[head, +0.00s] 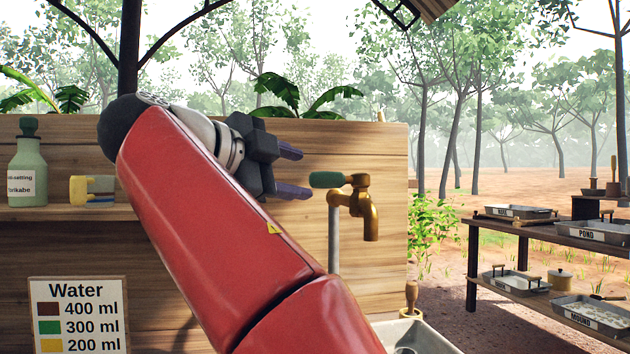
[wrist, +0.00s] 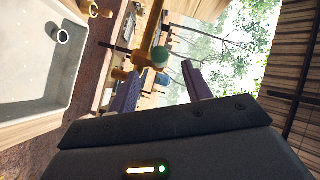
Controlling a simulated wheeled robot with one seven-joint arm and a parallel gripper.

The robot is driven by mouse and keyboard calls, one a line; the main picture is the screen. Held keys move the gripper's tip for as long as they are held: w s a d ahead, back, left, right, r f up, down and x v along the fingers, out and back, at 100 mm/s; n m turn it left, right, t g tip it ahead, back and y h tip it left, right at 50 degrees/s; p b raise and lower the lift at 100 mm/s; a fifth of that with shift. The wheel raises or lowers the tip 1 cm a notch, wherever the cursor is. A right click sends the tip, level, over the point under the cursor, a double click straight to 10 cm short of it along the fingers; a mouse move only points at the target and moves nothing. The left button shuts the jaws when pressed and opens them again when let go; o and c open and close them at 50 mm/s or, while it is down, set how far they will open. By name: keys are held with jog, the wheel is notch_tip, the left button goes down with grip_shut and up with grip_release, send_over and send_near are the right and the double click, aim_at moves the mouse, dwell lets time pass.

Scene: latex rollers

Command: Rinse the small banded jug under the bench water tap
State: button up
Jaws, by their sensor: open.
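The brass bench tap (head: 370,212) stands on a grey pipe, with its green lever handle (head: 328,180) pointing left. My gripper (head: 298,173) is open and empty just left of the handle. In the wrist view, the rounded green handle end (wrist: 161,57) shows between the tips of my gripper (wrist: 160,70), and I see no contact.
A green bottle (head: 27,172) stands on the left shelf. A water-volume sign (head: 78,315) is below. A rack with labelled trays (head: 590,232) stands at right.

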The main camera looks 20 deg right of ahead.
aim_at(316, 178)
jog(key=x, duration=0.7)
jog(key=shift+d, duration=0.1)
jog(key=shift+c, duration=0.3)
grip_shut()
